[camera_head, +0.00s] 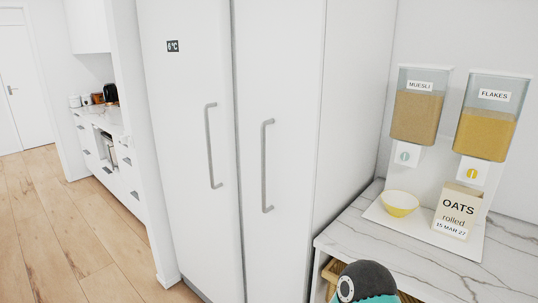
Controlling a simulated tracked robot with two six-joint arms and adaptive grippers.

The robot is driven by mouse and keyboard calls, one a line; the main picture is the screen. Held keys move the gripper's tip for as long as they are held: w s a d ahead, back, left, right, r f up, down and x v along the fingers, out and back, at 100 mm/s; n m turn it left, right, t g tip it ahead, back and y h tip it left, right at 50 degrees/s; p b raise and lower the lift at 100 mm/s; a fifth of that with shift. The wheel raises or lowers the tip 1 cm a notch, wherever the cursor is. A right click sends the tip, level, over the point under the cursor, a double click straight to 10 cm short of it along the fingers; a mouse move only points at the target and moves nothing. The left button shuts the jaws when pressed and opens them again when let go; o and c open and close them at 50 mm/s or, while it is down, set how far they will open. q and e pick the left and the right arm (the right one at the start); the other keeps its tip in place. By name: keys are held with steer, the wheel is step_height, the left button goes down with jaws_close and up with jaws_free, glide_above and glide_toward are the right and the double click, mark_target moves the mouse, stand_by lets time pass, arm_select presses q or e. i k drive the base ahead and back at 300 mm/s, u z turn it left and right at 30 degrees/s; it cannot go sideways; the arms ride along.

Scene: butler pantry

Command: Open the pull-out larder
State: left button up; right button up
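Two tall white fronts stand side by side, both closed. The right one, a plain narrow panel (289,90), appears to be the pull-out larder; no label shows on it. Its long grey vertical handle (267,165) is near its left edge. The left front (185,120) carries a small dark display (173,46) reading 6 °C and has its own vertical handle (211,146) near its right edge. The bottoms of both fronts are cut off or partly out of view. Neither of my grippers is in view.
Right of the tall units, a marble counter (355,235) holds a white tray (465,247) with a yellow bowl (400,203), an oats box (459,209), and muesli (417,110) and flakes (487,120) dispensers. Wooden floor (75,230) lies clear at left.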

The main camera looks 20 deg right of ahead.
mark_target(280, 44)
steer(key=i, duration=0.85)
steer(key=u, duration=0.05)
